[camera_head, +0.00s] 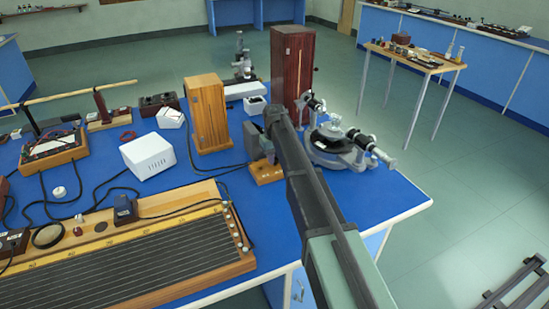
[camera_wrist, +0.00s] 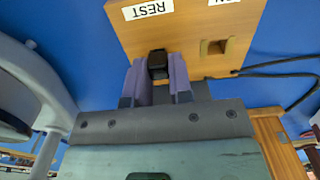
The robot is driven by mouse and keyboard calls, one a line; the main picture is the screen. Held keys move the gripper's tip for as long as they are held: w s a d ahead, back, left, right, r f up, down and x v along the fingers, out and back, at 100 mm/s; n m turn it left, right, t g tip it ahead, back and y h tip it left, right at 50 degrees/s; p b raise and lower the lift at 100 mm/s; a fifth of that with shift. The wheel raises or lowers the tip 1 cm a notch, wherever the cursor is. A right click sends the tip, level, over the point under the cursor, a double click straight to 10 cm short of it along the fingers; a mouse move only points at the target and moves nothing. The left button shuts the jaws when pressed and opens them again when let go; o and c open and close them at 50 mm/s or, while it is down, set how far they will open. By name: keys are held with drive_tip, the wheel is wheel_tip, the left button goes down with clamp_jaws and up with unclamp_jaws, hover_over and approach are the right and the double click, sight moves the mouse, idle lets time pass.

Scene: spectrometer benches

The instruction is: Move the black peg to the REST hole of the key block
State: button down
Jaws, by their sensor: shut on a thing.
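The wooden key block (camera_wrist: 190,28) fills the upper middle of the wrist view. Its REST label (camera_wrist: 148,9) reads upside down, and a second label (camera_wrist: 224,2) to the right is cut off by the frame edge. My gripper (camera_wrist: 158,70) is shut on the black peg (camera_wrist: 158,58), which lines up roughly with the REST label. An empty hole (camera_wrist: 214,47) shows to the right, below the second label. I cannot tell how deep the peg sits, as its lower end is hidden. In the head view the key block (camera_head: 266,174) is partly hidden by my arm.
A grey spectrometer (camera_head: 340,145) stands close on the right; its curved grey part (camera_wrist: 30,75) shows at left in the wrist view. A wooden box (camera_head: 207,112) stands to the left. A black cable (camera_wrist: 285,70) runs off the block's right side.

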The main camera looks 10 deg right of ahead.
drive_tip(key=c, duration=0.9)
unclamp_jaws()
drive_tip(key=shift+c, duration=0.2)
wheel_tip(320, 180, up, 11)
drive_tip(key=p, duration=1)
drive_tip(key=shift+p, duration=0.4)
drive_tip(key=s+m, duration=0.2)
drive_tip(key=s, duration=3.2)
drive_tip(key=shift+m, duration=0.3)
